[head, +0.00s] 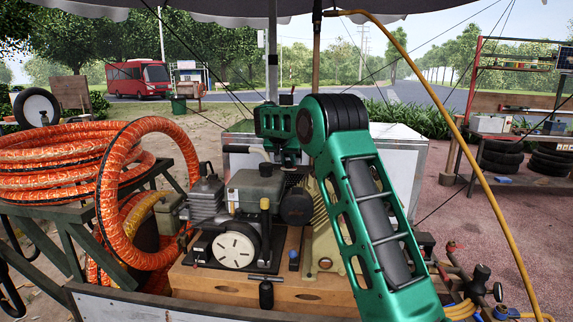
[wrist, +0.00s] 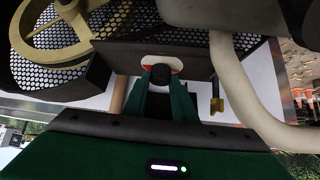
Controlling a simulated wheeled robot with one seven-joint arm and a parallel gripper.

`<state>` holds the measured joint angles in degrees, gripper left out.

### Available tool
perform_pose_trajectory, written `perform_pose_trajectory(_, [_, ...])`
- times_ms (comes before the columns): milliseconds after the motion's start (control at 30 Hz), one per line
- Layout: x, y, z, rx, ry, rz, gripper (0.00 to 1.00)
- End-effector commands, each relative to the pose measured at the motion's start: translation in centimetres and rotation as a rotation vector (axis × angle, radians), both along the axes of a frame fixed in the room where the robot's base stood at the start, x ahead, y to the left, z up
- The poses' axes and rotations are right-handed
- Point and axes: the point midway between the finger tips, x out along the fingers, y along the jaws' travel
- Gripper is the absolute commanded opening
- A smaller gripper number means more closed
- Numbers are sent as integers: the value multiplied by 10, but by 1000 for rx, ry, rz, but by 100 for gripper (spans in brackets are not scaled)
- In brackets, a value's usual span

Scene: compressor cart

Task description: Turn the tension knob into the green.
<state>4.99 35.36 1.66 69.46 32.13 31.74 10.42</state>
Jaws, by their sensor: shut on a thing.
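In the wrist view, the tension knob (wrist: 168,64) is a small dark round piece in front of a pale plate (wrist: 153,59) with a red mark showing beside the fingers. The plate is set on a dark housing. My gripper (wrist: 161,73) has its two green fingers shut on the knob, one on either side. No green zone or pointer can be made out; the fingers cover part of the plate. In the head view, my green arm reaches over the compressor (head: 255,190), and I cannot pick out the fingertips or knob there.
A thick pale pipe (wrist: 245,90) and a small brass fitting (wrist: 217,104) are close on the right. In the head view, coiled orange hose (head: 65,155) stands left of the compressor.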

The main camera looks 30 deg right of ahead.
Motion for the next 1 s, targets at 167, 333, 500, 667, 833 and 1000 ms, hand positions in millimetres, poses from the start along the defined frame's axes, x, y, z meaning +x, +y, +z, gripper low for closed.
perform_pose_trajectory(167, [2,5,1,2,-2,8,2])
perform_pose_trajectory(333, [2,4,1,2,-2,8,43])
perform_pose_trajectory(500, [1,2,0,2,-1,5,43])
perform_pose_trajectory(667, [0,3,2,1,-1,4,43])
perform_pose_trajectory(833, [-10,12,16,0,-3,5,43])
perform_pose_trajectory(1000, [-26,27,39,0,-3,5,43])
